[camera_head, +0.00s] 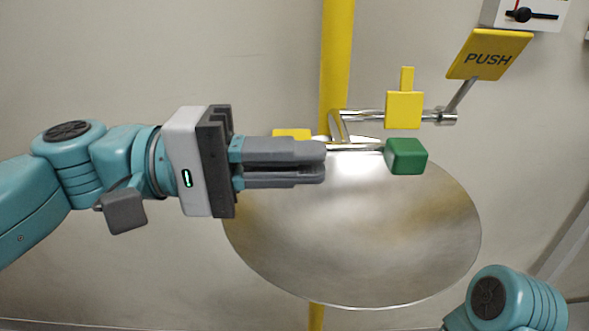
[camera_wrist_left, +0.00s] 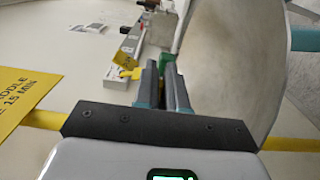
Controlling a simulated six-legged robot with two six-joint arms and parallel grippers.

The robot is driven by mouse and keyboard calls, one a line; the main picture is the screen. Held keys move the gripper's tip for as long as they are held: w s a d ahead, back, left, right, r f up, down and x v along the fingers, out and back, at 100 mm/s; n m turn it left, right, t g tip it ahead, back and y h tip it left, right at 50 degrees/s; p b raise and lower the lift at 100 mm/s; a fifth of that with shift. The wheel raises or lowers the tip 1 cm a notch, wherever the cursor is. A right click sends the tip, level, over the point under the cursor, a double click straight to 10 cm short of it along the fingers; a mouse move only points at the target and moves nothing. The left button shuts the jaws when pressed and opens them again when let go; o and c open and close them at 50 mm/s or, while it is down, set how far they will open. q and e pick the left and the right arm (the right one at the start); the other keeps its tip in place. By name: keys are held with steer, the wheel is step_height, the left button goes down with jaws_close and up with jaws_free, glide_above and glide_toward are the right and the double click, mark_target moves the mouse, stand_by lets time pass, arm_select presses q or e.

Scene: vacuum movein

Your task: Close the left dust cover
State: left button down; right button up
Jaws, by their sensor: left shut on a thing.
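The left dust cover (camera_head: 291,134) is yellow and shows just above my left gripper's upper finger, which hides its lower part. My left gripper (camera_head: 324,162) points right over the metal bowl, its fingers close together. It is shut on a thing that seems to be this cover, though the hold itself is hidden. In the left wrist view the fingers (camera_wrist_left: 174,72) have a narrow gap with a bit of yellow near them. The right dust cover (camera_head: 404,110) is yellow with a tab pointing up. My right gripper is out of view.
The steel bowl (camera_head: 400,265) lies below the fingers. A green block (camera_head: 407,156) sits right of the fingertips, near the metal pipe (camera_head: 365,116). A yellow PUSH plate (camera_head: 488,55) is at upper right. A yellow post (camera_head: 338,45) stands behind. My right arm enters at lower right.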

arm_select(q)
steer(key=shift+f, duration=0.1)
stand_by(0.4)
steer(key=c, duration=1.3)
jaws_free()
steer(key=shift+a, duration=0.15)
steer(key=shift+a, duration=0.1)
steer(key=a+p, duration=0.2)
steer(key=a, duration=1.4)
